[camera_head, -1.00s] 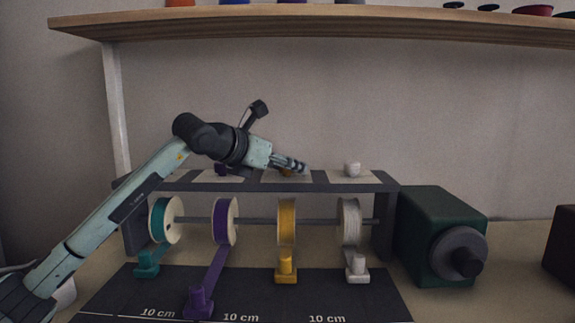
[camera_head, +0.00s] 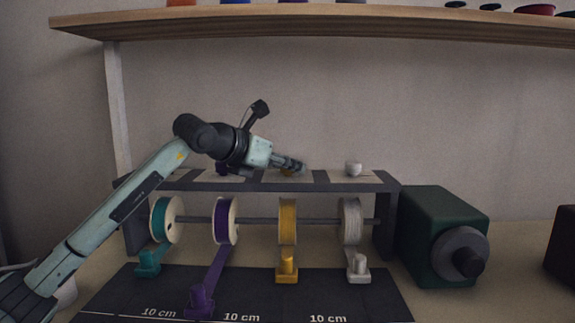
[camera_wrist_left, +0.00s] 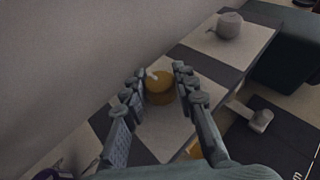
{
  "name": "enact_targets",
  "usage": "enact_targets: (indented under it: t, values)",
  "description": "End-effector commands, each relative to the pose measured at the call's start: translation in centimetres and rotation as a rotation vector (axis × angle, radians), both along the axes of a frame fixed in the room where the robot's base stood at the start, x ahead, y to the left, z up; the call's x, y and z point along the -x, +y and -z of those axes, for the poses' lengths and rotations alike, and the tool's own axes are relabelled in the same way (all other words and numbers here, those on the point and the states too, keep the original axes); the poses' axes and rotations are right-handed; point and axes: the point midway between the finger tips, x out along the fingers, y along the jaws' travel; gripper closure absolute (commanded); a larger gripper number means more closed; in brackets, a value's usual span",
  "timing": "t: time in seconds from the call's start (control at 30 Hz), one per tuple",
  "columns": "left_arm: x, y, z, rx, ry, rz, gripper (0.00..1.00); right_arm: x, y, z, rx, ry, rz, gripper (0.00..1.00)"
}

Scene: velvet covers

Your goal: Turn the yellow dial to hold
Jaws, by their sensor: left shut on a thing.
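The yellow dial (camera_wrist_left: 160,88) sits on a pale panel on top of the dark rack; a white pointer mark on its top points to the upper left in the left wrist view. My left gripper (camera_wrist_left: 163,80) has its two fingers on either side of the dial, shut on it. In the head view, the left gripper (camera_head: 299,167) reaches in from the left and mostly hides the yellow dial (camera_head: 287,172). Any hold label is not readable. My right gripper is not in view.
A white dial (camera_head: 353,169) and a purple dial (camera_head: 222,168) flank it on the rack (camera_head: 190,182). Teal, purple, yellow and white ribbon spools hang below. A dark green box with a crank (camera_head: 440,235) stands right. A wooden shelf (camera_head: 300,27) runs above.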

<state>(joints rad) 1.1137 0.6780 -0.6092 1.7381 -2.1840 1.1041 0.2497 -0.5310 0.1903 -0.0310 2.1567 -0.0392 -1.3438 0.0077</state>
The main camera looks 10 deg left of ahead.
Motion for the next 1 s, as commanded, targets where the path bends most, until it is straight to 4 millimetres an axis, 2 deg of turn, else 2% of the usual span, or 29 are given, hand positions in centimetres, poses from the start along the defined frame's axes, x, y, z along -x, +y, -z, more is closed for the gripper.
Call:
enact_targets:
  t: [0.2, 0.7, 1.0]
  values:
    - [-0.1, 0.2, -0.3, 0.003, -0.001, 0.110, 1.00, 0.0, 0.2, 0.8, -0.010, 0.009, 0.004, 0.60]
    - [-0.2, 0.1, -0.4, 0.007, -0.001, 0.477, 1.00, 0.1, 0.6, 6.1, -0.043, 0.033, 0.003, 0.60]
    - [-0.1, 0.1, -0.3, 0.003, -0.005, 0.601, 1.00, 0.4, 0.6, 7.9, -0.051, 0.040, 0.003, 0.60]
